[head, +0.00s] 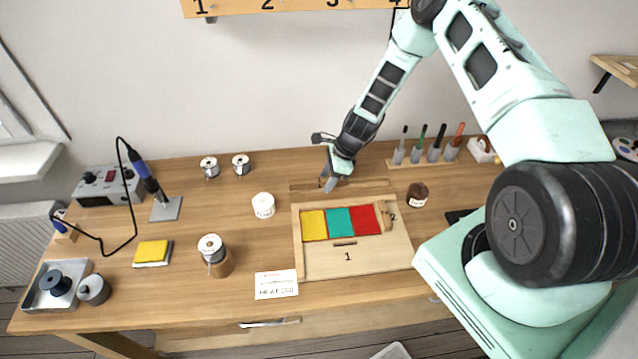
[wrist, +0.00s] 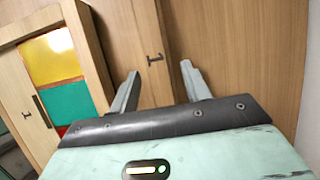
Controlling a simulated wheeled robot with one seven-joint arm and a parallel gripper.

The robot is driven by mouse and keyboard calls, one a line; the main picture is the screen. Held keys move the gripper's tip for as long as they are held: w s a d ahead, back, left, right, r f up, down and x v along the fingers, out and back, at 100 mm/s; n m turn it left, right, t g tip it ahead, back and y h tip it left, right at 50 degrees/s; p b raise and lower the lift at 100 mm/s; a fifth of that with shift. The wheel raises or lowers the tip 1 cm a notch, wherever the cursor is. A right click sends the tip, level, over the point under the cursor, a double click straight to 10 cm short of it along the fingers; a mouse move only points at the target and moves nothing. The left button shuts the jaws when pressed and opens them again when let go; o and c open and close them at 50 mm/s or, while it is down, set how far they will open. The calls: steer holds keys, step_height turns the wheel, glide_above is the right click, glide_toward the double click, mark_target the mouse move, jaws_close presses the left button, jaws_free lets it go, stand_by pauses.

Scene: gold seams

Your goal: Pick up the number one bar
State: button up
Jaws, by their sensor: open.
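A long, thin wooden bar (head: 372,184) lies behind the framed board, along its back edge. In the wrist view the bar (wrist: 148,30) runs up the picture and carries a dark mark like a 1. My gripper (head: 330,184) is open and hangs over this bar. In the wrist view its fingers (wrist: 160,80) are spread, one on each side of the bar, with nothing held. How far above the bar they are, I cannot tell. The wooden board (head: 320,263) has yellow, teal and red panels, a printed 1 and a dark mark at its front.
A short piece by a 2 (head: 385,215) is at the board's right. A paper card (head: 276,284) lies in front. A numbered rail (head: 300,6) hangs above.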

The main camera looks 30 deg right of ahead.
jaws_close()
steer(key=shift+r, duration=0.15)
